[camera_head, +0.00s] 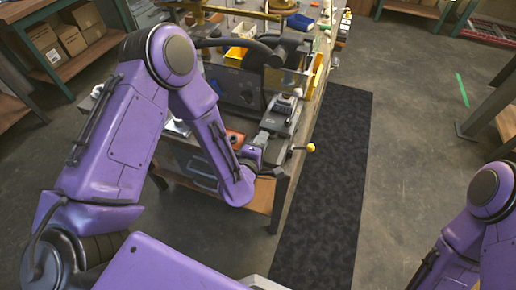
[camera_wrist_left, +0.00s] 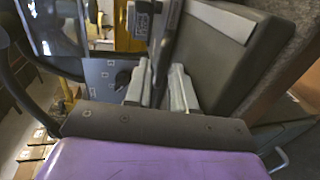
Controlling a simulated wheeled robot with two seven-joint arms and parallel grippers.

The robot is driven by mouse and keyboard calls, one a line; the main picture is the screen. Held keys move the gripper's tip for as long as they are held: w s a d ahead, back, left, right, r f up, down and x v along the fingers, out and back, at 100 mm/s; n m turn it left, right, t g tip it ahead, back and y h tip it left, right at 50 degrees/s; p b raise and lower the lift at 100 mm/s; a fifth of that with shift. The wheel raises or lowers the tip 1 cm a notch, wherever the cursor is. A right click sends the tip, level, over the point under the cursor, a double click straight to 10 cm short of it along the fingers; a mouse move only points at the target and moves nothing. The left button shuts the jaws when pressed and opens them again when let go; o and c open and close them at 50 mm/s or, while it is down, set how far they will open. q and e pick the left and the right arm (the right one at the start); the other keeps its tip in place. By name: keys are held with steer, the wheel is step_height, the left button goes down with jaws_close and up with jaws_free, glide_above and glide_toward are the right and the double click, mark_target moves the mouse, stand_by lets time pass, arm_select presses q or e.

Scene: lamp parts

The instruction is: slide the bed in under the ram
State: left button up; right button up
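A dark grey machine with pale rails (camera_head: 277,118) stands along the right edge of the workbench; I take it for the press with its bed, but I cannot separate bed from ram at this size. A lever with a yellow-orange ball (camera_head: 310,147) sticks out to its right. My left gripper (camera_head: 261,139) is at the machine's near end. In the left wrist view its two pale fingers (camera_wrist_left: 160,88) stand apart with a dark upright bar (camera_wrist_left: 163,40) between them. I cannot tell whether they grip it. A large dark grey block (camera_wrist_left: 215,55) is beside the right finger. My right gripper is out of view.
An orange part (camera_head: 235,138) lies left of the gripper. A black mat (camera_head: 325,190) covers the floor right of the bench. That floor is clear.

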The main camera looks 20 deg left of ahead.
arm_select(q)
steer(key=b+v, duration=0.1)
steer(key=v, duration=0.8)
steer(key=s+a+f+m+g, duration=0.2)
steer(key=s+f+m+g, duration=0.25)
steer(key=f+m, duration=0.5)
steer(key=s+a+f+m+g+y+b, duration=0.1)
steer(key=s+a+f+m+g+y, duration=0.1)
steer(key=s+a+f+g, duration=0.6)
steer(key=s+a+f, duration=0.2)
steer(key=s+f, duration=0.3)
steer(key=s, duration=0.3)
steer(key=shift+y+b, duration=0.3)
steer(key=shift+b, duration=0.1)
